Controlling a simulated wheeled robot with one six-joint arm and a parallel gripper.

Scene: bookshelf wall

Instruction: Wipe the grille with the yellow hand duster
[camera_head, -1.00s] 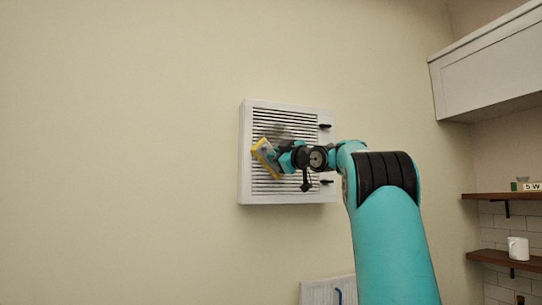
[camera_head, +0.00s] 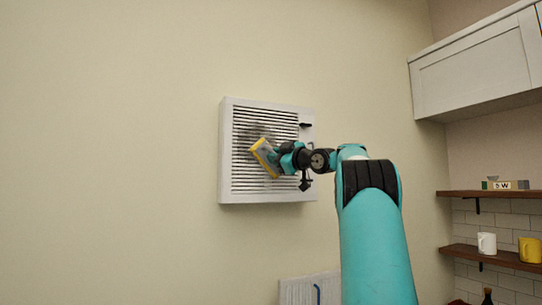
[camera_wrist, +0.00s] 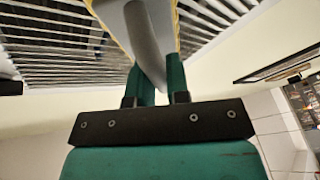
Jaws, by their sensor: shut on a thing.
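The white slatted grille (camera_head: 240,180) is fixed on the wall, with a dark smudge (camera_head: 258,132) on its upper middle slats. My gripper (camera_head: 280,158) is shut on the yellow hand duster (camera_head: 262,155) and holds it tilted in front of the grille's middle. In the wrist view the duster (camera_wrist: 150,40) shows its grey handle between my gripper's fingers (camera_wrist: 157,85), with grille slats (camera_wrist: 65,40) on both sides. Whether the duster touches the slats cannot be told. Part of the grille's right side is hidden behind my arm.
A dark latch (camera_head: 305,125) sticks out at the grille's right edge. A white cabinet (camera_head: 475,75) hangs at the upper right. Wooden shelves (camera_head: 500,258) below it hold a white mug (camera_head: 487,243) and a yellow mug (camera_head: 530,249). The wall left of the grille is bare.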

